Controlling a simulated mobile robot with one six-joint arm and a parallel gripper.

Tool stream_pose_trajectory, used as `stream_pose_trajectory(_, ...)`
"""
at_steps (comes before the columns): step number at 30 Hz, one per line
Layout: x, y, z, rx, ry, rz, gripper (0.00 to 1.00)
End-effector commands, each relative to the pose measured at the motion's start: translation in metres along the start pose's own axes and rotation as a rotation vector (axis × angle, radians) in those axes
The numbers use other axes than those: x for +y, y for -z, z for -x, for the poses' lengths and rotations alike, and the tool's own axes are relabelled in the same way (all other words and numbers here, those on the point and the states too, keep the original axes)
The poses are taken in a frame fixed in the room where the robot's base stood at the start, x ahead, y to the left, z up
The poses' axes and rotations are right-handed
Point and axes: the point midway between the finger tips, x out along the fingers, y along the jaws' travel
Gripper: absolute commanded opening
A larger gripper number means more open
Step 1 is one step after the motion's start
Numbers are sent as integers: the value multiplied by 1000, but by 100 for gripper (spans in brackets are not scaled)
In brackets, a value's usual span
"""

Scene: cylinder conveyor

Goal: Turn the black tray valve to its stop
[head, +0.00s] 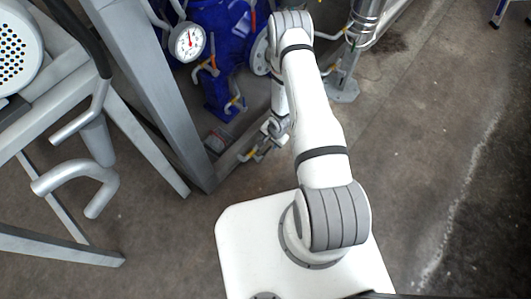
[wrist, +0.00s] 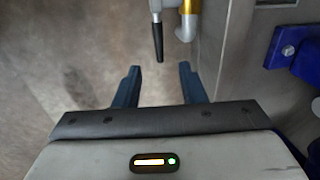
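The black valve handle (wrist: 158,42) shows at the top of the wrist view. It is a slim lever hanging from a silver fitting (wrist: 155,6) and pointing down the picture. My gripper (wrist: 159,67) is open, with its two dark blue fingers well apart. The handle's lower end lies between the fingertips in the picture, nearer the middle than either finger, and I see no contact. How far it is in depth I cannot tell. In the head view my gripper (head: 274,128) is small, low beside the metal frame, and the black handle cannot be made out.
A yellow-sleeved pipe with a pale elbow (wrist: 186,30) stands just right of the handle. A grey metal panel (wrist: 235,60) and blue parts (wrist: 285,48) are close on the right. Blue machinery (head: 222,60) with a gauge (head: 187,42) stands behind. Floor at right is open.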

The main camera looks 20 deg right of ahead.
Motion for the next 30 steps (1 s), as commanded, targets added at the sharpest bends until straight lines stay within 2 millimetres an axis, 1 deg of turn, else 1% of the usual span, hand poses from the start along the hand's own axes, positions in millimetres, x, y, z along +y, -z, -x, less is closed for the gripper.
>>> stream_pose_trajectory(1,2,-2,-8,-3,2,-5,37)
stream_pose_trajectory(5,4,-3,-23,-5,3,-10,37)
stream_pose_trajectory(12,5,-3,-63,-5,1,-10,37)
stream_pose_trajectory(15,4,-3,-74,-5,2,-10,37)
stream_pose_trajectory(20,3,-2,-83,-4,3,-9,37)
stream_pose_trajectory(28,3,-2,-84,-4,3,-10,37)
stream_pose_trajectory(30,3,-2,-84,-4,2,-10,31)
